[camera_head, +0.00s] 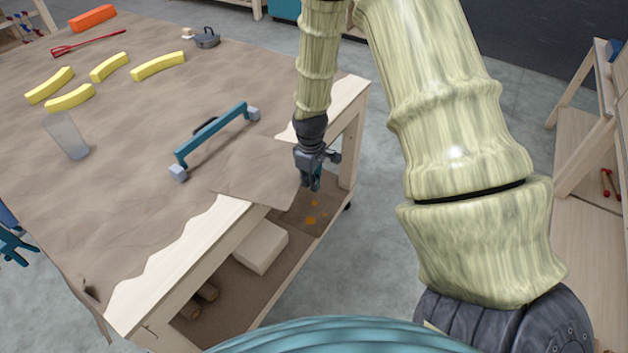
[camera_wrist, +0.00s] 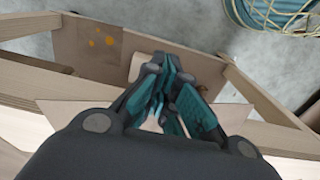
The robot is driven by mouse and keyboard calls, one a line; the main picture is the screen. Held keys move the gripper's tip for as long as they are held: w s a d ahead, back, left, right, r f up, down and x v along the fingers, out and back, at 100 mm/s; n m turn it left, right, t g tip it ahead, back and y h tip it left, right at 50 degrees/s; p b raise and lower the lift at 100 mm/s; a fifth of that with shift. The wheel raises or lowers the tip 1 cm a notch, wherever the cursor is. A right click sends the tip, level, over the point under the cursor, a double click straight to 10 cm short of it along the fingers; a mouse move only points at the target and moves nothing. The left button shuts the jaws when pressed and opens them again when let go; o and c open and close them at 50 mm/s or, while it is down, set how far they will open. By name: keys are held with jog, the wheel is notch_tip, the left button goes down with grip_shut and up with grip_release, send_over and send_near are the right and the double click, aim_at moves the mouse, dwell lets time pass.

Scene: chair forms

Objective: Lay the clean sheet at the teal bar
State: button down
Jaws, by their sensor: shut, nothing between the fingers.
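The teal bar (camera_head: 212,135), with grey end blocks, lies on the brown-covered table top. A plain brown sheet (camera_head: 250,172) with no visible marks lies flat in front of the bar, its near corner reaching past the table's edge. Part of it seems to show in the wrist view (camera_wrist: 62,114). My gripper (camera_head: 313,186) is just off the table's edge, right of the sheet and apart from it. Its teal fingers (camera_wrist: 172,115) are shut with nothing between them. A brown sheet with orange spots (camera_head: 296,220) lies on the lower shelf; it also shows in the wrist view (camera_wrist: 72,45).
Yellow curved blocks (camera_head: 158,66), a clear cup (camera_head: 66,136) and an orange block (camera_head: 93,18) stand on the table. A pale block (camera_head: 261,246) is on the lower shelf. A wooden rack (camera_head: 590,160) is at the right, with open floor between.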

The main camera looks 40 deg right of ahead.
jog(key=w, duration=0.1)
jog(key=w+a, duration=0.1)
jog(key=w, duration=0.2)
jog(key=shift+w+a, duration=0.2)
jog(key=shift+a, duration=0.2)
jog(key=shift+s, duration=0.1)
jog(key=s+d, duration=0.2)
jog(key=s, duration=0.2)
notch_tip(320, 180, up, 10)
jog(key=b, duration=0.3)
send_over(298, 177)
jog(key=s+d, duration=0.2)
jog(key=s, duration=0.2)
jog(key=shift+w+a, duration=0.15)
jog(key=shift+w, duration=0.1)
